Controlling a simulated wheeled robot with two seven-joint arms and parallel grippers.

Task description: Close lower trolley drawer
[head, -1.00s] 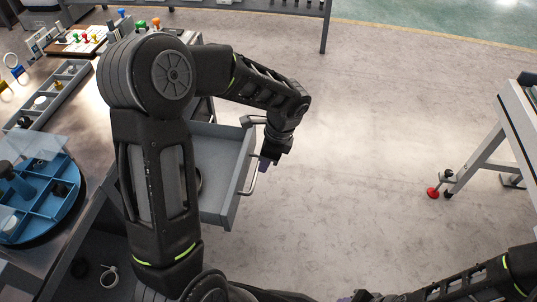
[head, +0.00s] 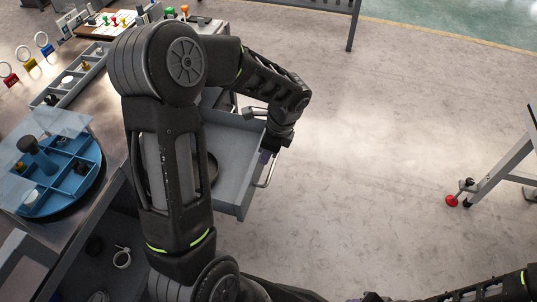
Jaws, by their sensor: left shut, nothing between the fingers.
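The grey trolley drawer (head: 240,160) stands pulled out at the middle left of the head view, its front facing right. A silver bar handle (head: 268,172) is on its front. A dark round thing lies inside, partly hidden by my left arm. My left gripper (head: 266,156) is shut and empty, pointing down at the drawer front close to the handle; whether it touches cannot be told. My left arm hides much of the trolley. My right arm shows at the bottom right, but its fingers cannot be made out clearly.
A workbench at the left carries a blue round divided tray (head: 60,180) with a clear cover and a grey compartment tray (head: 72,78). The floor (head: 390,130) right of the drawer is clear.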

